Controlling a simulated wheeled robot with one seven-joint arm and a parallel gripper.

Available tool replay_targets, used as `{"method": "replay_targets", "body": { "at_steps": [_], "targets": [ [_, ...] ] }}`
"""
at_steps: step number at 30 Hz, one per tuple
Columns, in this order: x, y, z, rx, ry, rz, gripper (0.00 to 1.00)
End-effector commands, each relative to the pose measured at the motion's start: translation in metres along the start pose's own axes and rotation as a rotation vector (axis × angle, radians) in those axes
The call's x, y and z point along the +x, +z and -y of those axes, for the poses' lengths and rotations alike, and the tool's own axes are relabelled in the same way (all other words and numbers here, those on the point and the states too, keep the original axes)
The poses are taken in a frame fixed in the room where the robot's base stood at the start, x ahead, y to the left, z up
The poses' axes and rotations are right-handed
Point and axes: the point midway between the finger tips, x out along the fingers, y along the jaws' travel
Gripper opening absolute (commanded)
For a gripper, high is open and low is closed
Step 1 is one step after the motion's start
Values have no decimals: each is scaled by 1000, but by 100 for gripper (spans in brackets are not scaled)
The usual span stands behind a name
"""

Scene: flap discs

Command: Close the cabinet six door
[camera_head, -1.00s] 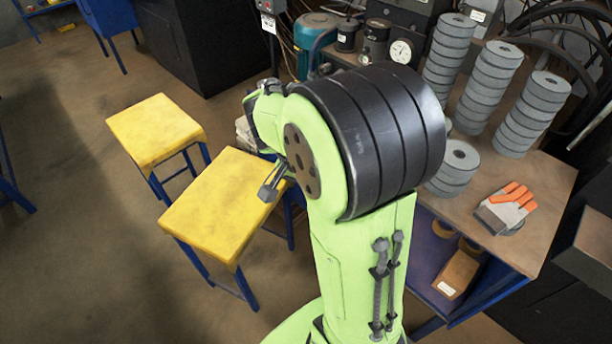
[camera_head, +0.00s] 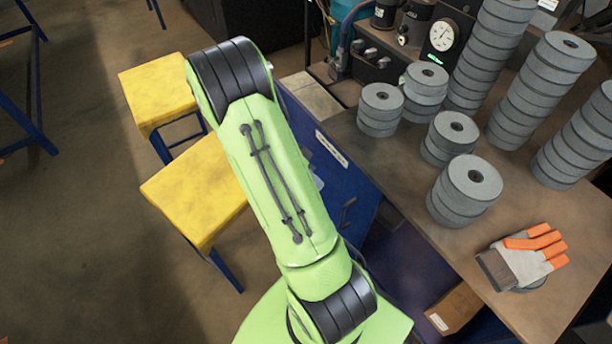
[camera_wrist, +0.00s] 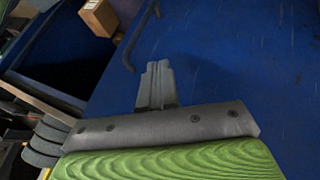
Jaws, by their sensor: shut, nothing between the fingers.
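A blue door panel (camera_wrist: 230,60) fills most of the wrist view, with a dark bar handle (camera_wrist: 130,50) along its left part. In the head view the blue cabinet front (camera_head: 340,178) shows under the workbench, with a pale label strip and a handle (camera_head: 347,212). In the head view my arm hides the gripper and part of the cabinet.
The workbench (camera_head: 415,195) carries stacks of grey flap discs (camera_head: 465,192) and an orange-and-white glove (camera_head: 528,258). A cardboard box (camera_head: 453,308) sits in an open space below. Two yellow stools (camera_head: 195,190) stand left of my arm.

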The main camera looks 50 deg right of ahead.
Motion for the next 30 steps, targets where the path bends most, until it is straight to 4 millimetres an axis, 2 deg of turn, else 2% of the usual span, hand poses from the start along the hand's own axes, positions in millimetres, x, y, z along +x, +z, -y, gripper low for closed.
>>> {"method": "replay_targets", "body": {
  "at_steps": [1, 5, 9, 15, 25, 30],
  "targets": [
    [14, 2, 1, 0, 4, 2, 0],
    [43, 2, 1, 0, 3, 2, 0],
    [51, 1, -22, -1, 0, 2, 0],
    [56, 1, -35, -2, -2, 1, 0],
    [56, 0, -35, -2, -2, 1, 0],
    [59, -9, -32, -1, -1, 1, 0]
  ]
}}
